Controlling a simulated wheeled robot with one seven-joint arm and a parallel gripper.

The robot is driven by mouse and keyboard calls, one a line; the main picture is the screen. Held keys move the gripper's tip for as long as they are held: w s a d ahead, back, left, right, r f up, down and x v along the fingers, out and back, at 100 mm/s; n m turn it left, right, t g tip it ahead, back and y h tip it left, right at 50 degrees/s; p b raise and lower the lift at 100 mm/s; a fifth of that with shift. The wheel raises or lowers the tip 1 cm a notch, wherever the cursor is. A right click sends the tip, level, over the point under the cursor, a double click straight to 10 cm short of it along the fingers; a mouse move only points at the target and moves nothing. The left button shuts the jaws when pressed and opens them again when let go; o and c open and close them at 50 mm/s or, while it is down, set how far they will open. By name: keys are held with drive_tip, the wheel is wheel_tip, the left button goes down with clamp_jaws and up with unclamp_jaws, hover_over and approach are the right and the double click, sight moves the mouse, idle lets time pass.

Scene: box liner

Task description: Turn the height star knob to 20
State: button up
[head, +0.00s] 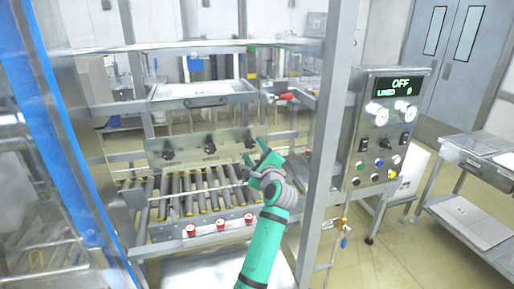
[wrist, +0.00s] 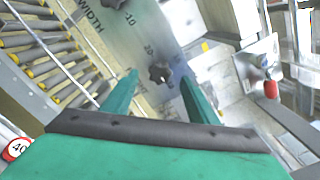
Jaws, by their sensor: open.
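A metal panel (head: 190,154) above the rollers carries three dark star knobs: a left knob (head: 168,151), a middle knob (head: 210,143) and a right knob (head: 249,142). My gripper (head: 255,150) is open close to the right knob. In the wrist view, a dark star knob (wrist: 160,73) shows between and beyond my open fingertips (wrist: 159,78), with no clear contact. A number beside it looks like 20 or 30. The word WIDTH (wrist: 88,15) and a mark reading 10 lie to its left, near another knob (wrist: 113,3). No height label is readable, and the knob's pointer is unclear.
A roller bed (head: 200,190) lies below the panel, with red-rimmed round tags (head: 220,224) along its front. A metal upright (head: 328,130) stands right of my arm. The control box (head: 385,130) beyond it reads OFF and LINER 0. A red handle (head: 287,96) is behind.

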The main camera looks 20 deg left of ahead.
sight(251, 145)
drive_tip(key=shift+x, duration=2.35)
drive_tip(key=shift+d, duration=0.1)
drive_tip(key=shift+c, duration=0.5)
